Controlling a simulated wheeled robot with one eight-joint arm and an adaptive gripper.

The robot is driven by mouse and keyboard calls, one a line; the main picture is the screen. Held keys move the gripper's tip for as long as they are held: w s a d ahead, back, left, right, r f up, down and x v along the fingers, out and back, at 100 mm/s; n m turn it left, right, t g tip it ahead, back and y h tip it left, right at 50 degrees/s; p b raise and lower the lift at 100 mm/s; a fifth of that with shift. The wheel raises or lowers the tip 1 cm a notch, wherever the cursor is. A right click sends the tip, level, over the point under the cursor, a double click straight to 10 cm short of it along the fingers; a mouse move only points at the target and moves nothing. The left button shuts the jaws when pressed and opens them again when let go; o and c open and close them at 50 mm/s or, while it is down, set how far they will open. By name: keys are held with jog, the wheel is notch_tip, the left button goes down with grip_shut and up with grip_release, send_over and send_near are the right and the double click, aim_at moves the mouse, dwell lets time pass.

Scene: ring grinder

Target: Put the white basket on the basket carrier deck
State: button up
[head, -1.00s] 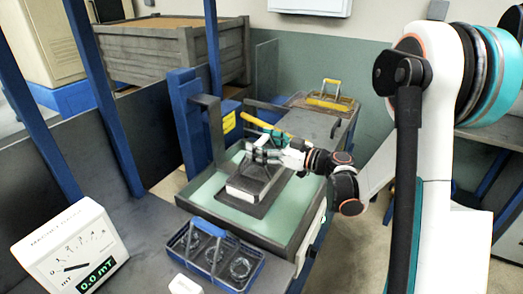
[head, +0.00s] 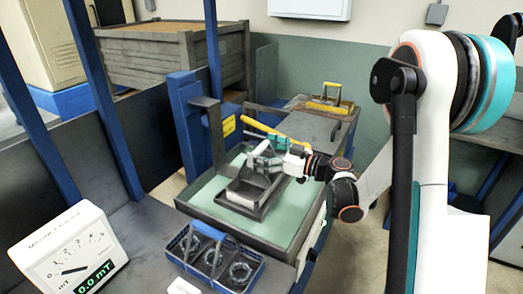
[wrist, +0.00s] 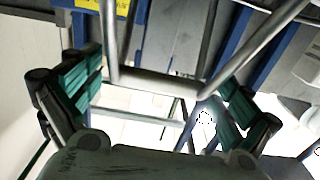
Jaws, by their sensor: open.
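My gripper (head: 263,163) is over the box, with teal fingers spread. In the wrist view, a grey handle bar (wrist: 155,85) with two slanting legs crosses between the separated fingers (wrist: 150,100). I cannot tell whether the fingers touch it. My gripper partly hides the box, and I cannot clearly identify the basket carrier deck.
A blue-handled basket with several rings (head: 212,258) stands in front. A yellow-handled basket (head: 327,103) is at the back. A yellow lever (head: 262,128) passes close behind my gripper. A blue post (head: 190,125) stands left, and a gauge (head: 68,255) is front left.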

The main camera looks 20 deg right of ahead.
jog(key=shift+d+r, duration=0.1)
jog(key=shift+r, duration=0.05)
jog(key=p+v, duration=0.2)
jog(key=v, duration=1)
